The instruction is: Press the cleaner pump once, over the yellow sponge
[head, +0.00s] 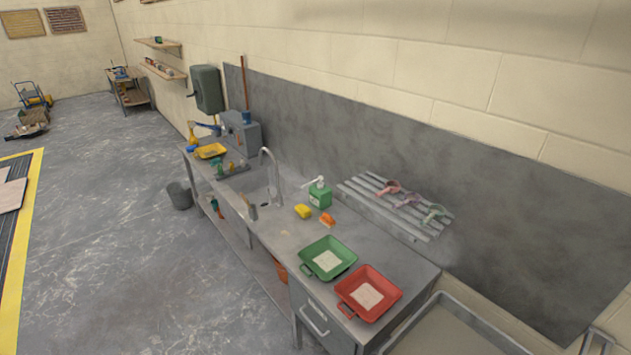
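A green cleaner bottle with a white pump head (319,193) stands upright on the counter, right of the sink tap. The pump's nozzle points left. A yellow sponge (303,211) lies on the counter just left of and in front of the bottle, apart from it. It looks to lie close to the spot below the nozzle, but I cannot tell whether it is directly under it. Neither of my grippers shows in the head view.
An orange item (328,220) lies right of the sponge. Green (328,246) and red (384,300) tubs fill the counter's near end. A tap (271,170) rises left of the bottle. A slatted rack (420,230) with scoops sits behind at right.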

